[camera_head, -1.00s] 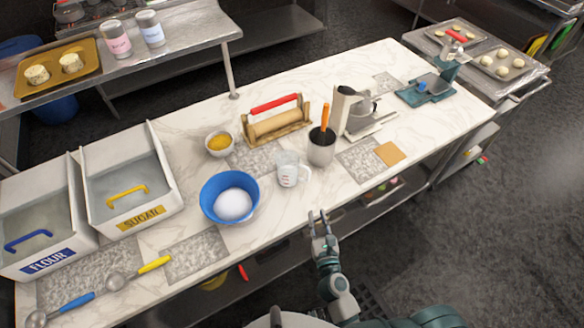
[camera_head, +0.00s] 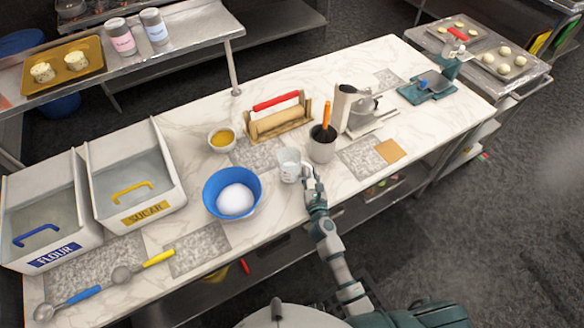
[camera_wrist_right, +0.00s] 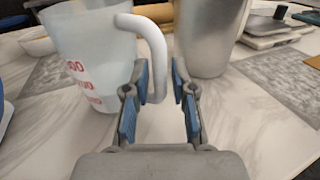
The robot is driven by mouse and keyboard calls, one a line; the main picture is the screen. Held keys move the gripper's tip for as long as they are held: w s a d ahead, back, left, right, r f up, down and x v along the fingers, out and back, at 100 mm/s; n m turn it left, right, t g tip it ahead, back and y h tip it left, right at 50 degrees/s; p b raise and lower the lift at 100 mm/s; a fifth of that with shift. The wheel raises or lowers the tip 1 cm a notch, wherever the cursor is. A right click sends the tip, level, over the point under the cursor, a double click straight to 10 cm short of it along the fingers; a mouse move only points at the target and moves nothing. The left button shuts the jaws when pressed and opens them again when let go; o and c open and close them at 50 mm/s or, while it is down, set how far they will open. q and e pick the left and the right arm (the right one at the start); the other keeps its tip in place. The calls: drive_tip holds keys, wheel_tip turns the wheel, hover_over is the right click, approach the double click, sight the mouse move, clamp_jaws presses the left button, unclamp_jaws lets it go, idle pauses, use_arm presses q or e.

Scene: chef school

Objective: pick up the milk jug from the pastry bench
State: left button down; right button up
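The milk jug (camera_head: 289,165) is a small translucent measuring jug with red markings, upright on the marble pastry bench (camera_head: 290,215). In the right wrist view the jug (camera_wrist_right: 92,55) stands at the left, with its white handle (camera_wrist_right: 157,60) facing my gripper. My right gripper (camera_head: 309,177) is at the jug's right side. In the wrist view its blue-padded fingers (camera_wrist_right: 159,90) are apart, with the lower part of the handle between them, near the left finger. I cannot tell whether that finger touches the handle. My left gripper is not in view.
A metal utensil pot (camera_head: 322,148) stands close on the jug's right; it also shows in the wrist view (camera_wrist_right: 208,35). A blue bowl (camera_head: 215,203) with white contents is on the left. A rolling pin rack (camera_head: 278,122) stands behind. Bare marble lies in front.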

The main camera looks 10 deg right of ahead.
sight(311, 170)
clamp_jaws()
drive_tip(key=shift+r, duration=0.2)
idle(0.3)
drive_tip(key=shift+r+p, duration=1.05)
drive_tip(key=shift+r, duration=0.55)
drive_tip(key=s+a+b, duration=0.1)
drive_tip(key=s+a, duration=0.1)
drive_tip(key=s, duration=0.5)
drive_tip(key=s+a+r, duration=0.1)
drive_tip(key=s, duration=0.7)
drive_tip(key=shift+s+a+r+b, duration=0.25)
drive_tip(key=shift+a+b, duration=0.1)
drive_tip(key=shift+b, duration=0.05)
